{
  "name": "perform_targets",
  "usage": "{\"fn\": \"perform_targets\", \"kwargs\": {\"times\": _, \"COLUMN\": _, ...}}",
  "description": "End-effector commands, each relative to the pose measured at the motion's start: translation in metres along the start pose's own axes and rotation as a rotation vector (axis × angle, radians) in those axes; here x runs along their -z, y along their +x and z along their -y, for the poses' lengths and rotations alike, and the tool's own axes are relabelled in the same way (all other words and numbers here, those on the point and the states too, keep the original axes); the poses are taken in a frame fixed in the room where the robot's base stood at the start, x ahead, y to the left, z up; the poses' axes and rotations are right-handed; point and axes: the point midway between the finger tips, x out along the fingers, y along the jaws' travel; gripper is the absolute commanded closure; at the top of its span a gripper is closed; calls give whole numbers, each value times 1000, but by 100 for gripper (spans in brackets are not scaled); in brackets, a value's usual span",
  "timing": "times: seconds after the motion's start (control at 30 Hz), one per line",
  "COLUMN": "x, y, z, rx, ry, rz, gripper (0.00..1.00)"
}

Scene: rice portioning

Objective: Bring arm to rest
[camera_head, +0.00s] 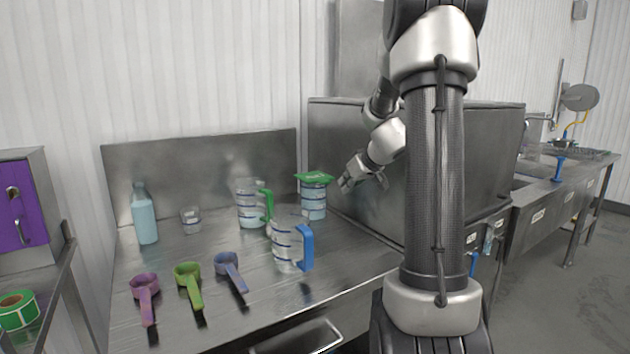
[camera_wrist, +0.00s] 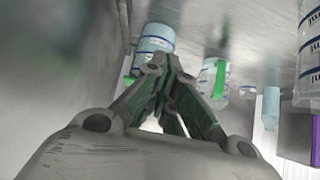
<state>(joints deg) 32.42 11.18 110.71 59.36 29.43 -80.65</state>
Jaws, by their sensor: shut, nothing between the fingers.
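My gripper (camera_head: 347,185) is shut and empty. It is raised above the back right of the steel table, close to the container with a green lid (camera_head: 315,196). In the wrist view my gripper (camera_wrist: 168,84) has its fingers together, with the same container (camera_wrist: 155,42) beyond them. I cannot tell the exact gap between gripper and container. My arm (camera_head: 435,180) stands large in the right half of the head view and hides part of the steel cabinet behind it.
On the steel table (camera_head: 190,270) stand a blue-handled measuring jug (camera_head: 288,245), a green-handled jug (camera_head: 249,205), a blue bottle (camera_head: 144,215), a small clear cup (camera_head: 190,220), and purple (camera_head: 145,290), green (camera_head: 188,280) and blue scoops (camera_head: 230,268). A steel cabinet (camera_head: 345,150) borders the table's right.

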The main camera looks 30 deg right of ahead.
Motion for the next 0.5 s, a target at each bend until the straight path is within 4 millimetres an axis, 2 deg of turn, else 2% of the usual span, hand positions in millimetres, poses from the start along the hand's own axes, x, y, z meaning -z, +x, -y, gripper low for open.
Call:
{"fn": "perform_targets", "kwargs": {"times": 0.23, "x": -2, "y": -1, "z": 0, "rx": 1, "ry": 23, "rz": 0, "gripper": 100}}
{"fn": "perform_targets", "kwargs": {"times": 0.37, "x": -6, "y": -2, "z": 5, "rx": 25, "ry": 153, "rz": 17, "gripper": 100}}
{"fn": "perform_targets", "kwargs": {"times": 0.43, "x": -22, "y": -3, "z": 12, "rx": 52, "ry": 242, "rz": 69, "gripper": 100}}
{"fn": "perform_targets", "kwargs": {"times": 0.5, "x": -50, "y": -8, "z": 23, "rx": 80, "ry": 335, "rz": 155, "gripper": 100}}
